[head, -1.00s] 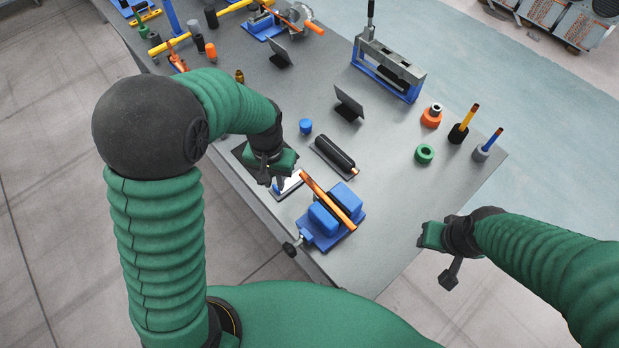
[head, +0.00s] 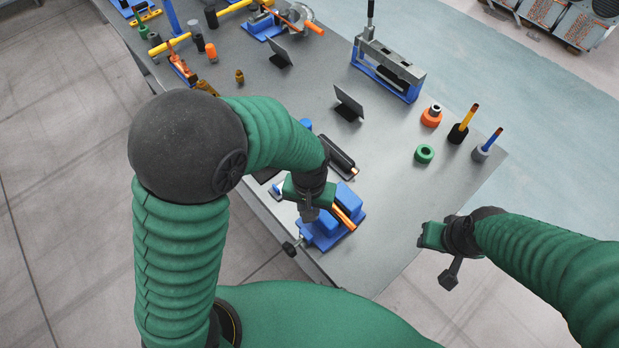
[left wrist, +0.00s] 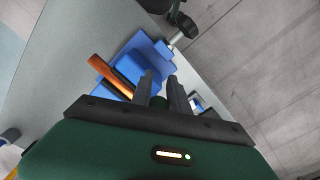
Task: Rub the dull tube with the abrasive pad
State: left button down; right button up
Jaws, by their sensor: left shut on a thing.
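The dull tube is an orange-brown copper tube (head: 343,217) lying across a blue vise (head: 351,198) near the table's front edge. It also shows in the left wrist view (left wrist: 112,76), left of the fingers. My left gripper (head: 309,215) is above the vise, over the near end of the tube, and hides part of both. In the left wrist view its fingers (left wrist: 160,82) are shut on a small dark green piece (left wrist: 159,102), seemingly the abrasive pad, mostly hidden. I cannot tell whether the pad touches the tube. My right gripper (head: 432,236) is beyond the table's right front edge.
A black cylinder on a dark tray (head: 340,152) is just behind the vise, partly hidden by my left arm. A green ring (head: 424,154), an orange ring piece (head: 431,116) and two handled tools stand at right. A blue-grey press (head: 388,70) stands behind. The table's right middle is clear.

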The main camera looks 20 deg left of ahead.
pick_arm(q)
jog(key=shift+s+d+f, duration=0.1)
jog(key=shift+s+d, duration=0.15)
jog(key=shift+d, duration=0.25)
jog(key=shift+a, duration=0.1)
jog(key=w+a+r, duration=0.2)
jog(key=w+a, duration=0.3)
jog(key=a, duration=0.2)
dwell(0.6)
